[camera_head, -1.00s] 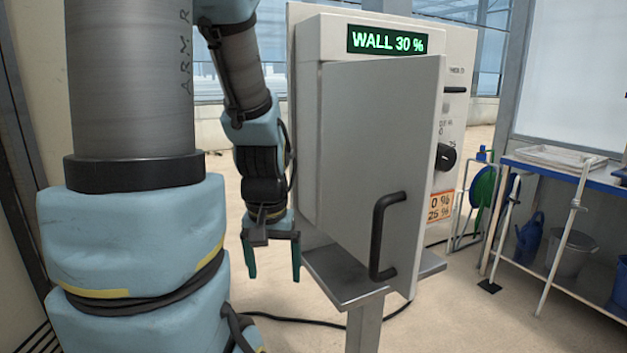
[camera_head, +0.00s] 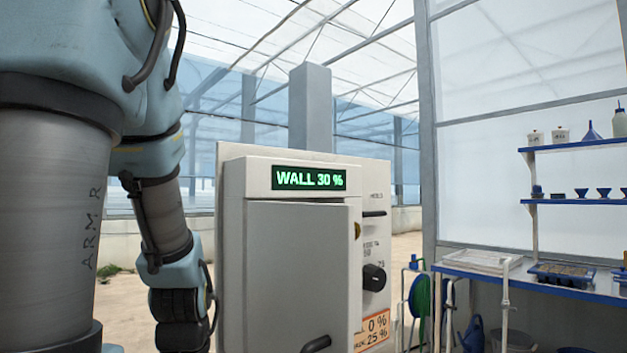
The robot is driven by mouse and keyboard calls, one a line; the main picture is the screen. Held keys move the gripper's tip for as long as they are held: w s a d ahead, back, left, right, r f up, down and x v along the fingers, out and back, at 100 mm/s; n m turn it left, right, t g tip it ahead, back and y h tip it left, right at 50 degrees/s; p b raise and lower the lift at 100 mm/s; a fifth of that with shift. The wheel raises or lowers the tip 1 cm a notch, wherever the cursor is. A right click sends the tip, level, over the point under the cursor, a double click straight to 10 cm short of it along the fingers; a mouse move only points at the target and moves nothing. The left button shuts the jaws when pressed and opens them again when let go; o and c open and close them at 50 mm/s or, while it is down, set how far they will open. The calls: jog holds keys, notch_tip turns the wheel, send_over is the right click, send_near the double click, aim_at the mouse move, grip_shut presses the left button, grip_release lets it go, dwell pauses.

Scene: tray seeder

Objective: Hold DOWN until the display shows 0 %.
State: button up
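The display (camera_head: 309,179) at the top of the control box reads "WALL 30 %" in green. The box's grey door (camera_head: 300,265) covers most of its front, and its dark handle (camera_head: 316,344) shows at the bottom edge. No DOWN button is visible; whatever lies behind the door is hidden. My arm hangs to the left of the box. My gripper is below the picture and not in view.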

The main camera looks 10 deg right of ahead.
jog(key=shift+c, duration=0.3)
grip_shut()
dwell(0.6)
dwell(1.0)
